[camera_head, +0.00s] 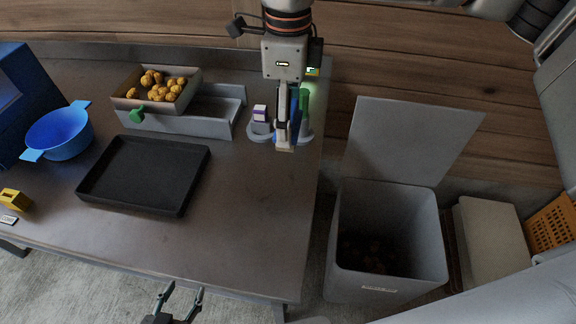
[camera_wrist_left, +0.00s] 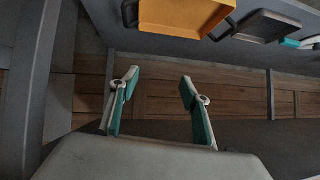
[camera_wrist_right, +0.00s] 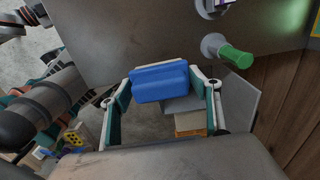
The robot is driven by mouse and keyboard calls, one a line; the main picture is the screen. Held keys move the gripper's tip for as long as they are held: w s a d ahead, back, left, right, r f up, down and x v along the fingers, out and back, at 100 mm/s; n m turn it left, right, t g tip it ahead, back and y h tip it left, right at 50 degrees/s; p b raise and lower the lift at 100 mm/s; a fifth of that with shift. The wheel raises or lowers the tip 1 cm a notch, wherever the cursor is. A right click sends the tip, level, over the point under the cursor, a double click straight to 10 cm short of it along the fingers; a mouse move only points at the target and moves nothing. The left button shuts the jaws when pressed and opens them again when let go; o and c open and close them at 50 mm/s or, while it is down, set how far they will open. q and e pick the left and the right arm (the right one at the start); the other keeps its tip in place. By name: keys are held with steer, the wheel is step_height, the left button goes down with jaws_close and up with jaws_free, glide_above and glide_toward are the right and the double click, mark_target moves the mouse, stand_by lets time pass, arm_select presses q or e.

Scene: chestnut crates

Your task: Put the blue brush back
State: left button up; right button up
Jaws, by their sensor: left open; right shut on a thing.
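The blue brush (camera_head: 295,118) is held in my right gripper (camera_head: 284,140), near the table's right end. In the right wrist view the blue brush (camera_wrist_right: 160,82) fills the space between the fingers of my right gripper (camera_wrist_right: 165,98). A green brush (camera_head: 304,102) stands upright beside it, in a round grey holder (camera_head: 307,134); the green brush (camera_wrist_right: 235,57) is apart from the fingers in the right wrist view. Whether the blue brush touches the holder or table, I cannot tell. My left gripper (camera_head: 180,299) is open and empty near the table's front edge.
A purple-and-white block (camera_head: 260,113) is by another round grey base (camera_head: 260,133). A black tray (camera_head: 133,198), blue pot (camera_head: 60,132) and crate of chestnuts (camera_head: 190,95) are further left. An open-lidded grey bin (camera_head: 392,284) stands right of the table (camera_head: 240,230).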

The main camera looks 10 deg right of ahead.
step_height(320, 180, down, 14)
steer(key=shift+w+f+b, duration=0.1)
steer(key=shift+f+b, duration=0.1)
steer(key=shift+b, duration=0.3)
steer(key=shift+f, duration=0.15)
steer(key=o, duration=1.1)
step_height(320, 180, up, 12)
steer(key=shift+r+p, duration=0.2)
steer(key=shift+p, duration=0.25)
